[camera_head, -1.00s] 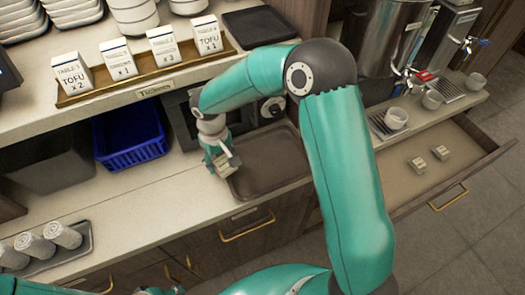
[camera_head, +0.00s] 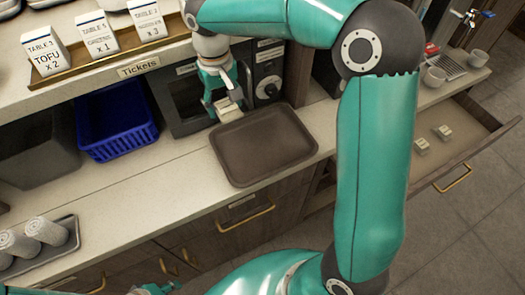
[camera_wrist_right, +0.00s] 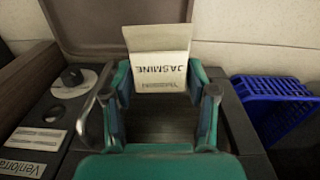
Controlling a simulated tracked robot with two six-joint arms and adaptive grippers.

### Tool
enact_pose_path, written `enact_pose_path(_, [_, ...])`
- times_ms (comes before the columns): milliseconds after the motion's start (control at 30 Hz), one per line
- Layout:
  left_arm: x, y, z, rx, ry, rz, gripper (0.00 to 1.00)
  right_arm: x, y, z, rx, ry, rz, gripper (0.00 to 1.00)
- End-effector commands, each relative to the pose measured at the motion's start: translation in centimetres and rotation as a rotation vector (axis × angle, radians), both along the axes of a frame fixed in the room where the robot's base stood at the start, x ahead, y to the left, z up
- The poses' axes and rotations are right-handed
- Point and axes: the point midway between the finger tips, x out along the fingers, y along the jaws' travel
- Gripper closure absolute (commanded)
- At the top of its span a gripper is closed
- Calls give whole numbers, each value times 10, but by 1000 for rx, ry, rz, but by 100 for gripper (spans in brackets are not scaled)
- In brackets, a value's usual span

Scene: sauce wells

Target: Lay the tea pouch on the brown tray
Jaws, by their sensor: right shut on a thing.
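My right gripper (camera_head: 226,104) is shut on the tea pouch (camera_head: 230,113), a small pale packet. In the right wrist view the pouch (camera_wrist_right: 160,72) reads "JASMINE" and sits between the fingertips (camera_wrist_right: 163,95). The brown tray (camera_head: 285,165) lies empty on the counter. In the head view the pouch shows at the tray's back left corner; its height above the tray is hard to tell. The tray (camera_wrist_right: 85,25) also shows beyond the pouch in the wrist view. Part of my left gripper (camera_head: 160,285) shows at the bottom edge; its jaws are unclear.
A microwave (camera_head: 187,105) stands close behind my right gripper, with a blue basket (camera_head: 115,125) to its left. A ticket shelf (camera_head: 100,65) overhangs them. Rolled towels (camera_head: 45,232) lie on a tray at left. An open drawer (camera_head: 450,155) at right holds two small packets.

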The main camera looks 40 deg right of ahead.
Motion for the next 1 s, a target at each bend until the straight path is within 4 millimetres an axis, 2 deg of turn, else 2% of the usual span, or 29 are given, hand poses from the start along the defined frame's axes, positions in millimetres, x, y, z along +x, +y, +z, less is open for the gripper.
enact_pose_path(33, [0,0,-14,0,0,0,60,-6,-6,10,8,-10,-22,77])
enact_pose_path(133, [0,0,-21,0,0,0,60,-19,-13,33,20,-4,-49,77])
enact_pose_path(200, [0,0,-23,0,0,0,60,-25,-17,39,25,0,-58,77])
enact_pose_path(267, [0,0,-23,0,-1,0,60,-28,-18,36,27,5,-61,77])
enact_pose_path(367, [0,0,-23,0,-1,0,60,-30,-18,19,27,12,-63,77])
enact_pose_path(700, [0,0,-19,0,-1,0,60,-30,-18,-70,27,13,-62,77])
enact_pose_path(800, [0,0,-17,0,-1,0,60,-29,-18,-90,27,10,-61,77])
enact_pose_path(1000, [0,0,-16,0,-1,0,60,-28,-18,-109,26,5,-62,77])
